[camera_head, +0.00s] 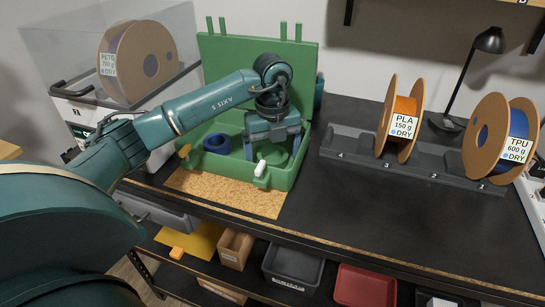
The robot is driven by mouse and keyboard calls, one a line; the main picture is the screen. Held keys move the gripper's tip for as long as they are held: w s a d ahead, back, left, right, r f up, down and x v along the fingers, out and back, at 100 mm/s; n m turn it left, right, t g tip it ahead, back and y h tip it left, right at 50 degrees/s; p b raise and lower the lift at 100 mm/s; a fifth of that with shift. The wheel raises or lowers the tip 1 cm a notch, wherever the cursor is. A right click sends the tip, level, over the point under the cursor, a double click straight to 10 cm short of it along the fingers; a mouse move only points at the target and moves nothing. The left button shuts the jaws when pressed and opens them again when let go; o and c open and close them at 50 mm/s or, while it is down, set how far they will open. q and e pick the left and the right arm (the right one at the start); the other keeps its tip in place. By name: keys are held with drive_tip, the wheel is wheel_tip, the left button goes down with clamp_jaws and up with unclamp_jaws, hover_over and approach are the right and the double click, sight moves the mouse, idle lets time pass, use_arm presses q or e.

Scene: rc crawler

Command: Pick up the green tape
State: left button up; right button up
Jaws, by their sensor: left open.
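An open green case (215,173) stands at the back left of the dark bench, its lid (222,62) tilted up behind. A dark blue ring-shaped roll (217,143) lies in its left part. I cannot pick out a separate green tape; the case is also green and my arm covers part of its inside. My left gripper (274,150) points down over the right part of the case, to the right of the blue roll. Its fingers are apart, and I see nothing held between them. My right gripper is not in view.
An orange spool (403,112) and a blue spool (516,140) stand in a grey numbered rack (355,150) on the right. A black lamp (490,40) is behind them. A cork mat (230,195) lies before the case. The bench front is clear; bins (292,265) sit below.

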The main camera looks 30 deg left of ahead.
use_arm(q)
drive_tip(key=c, duration=1.1)
drive_tip(key=shift+r, duration=0.15)
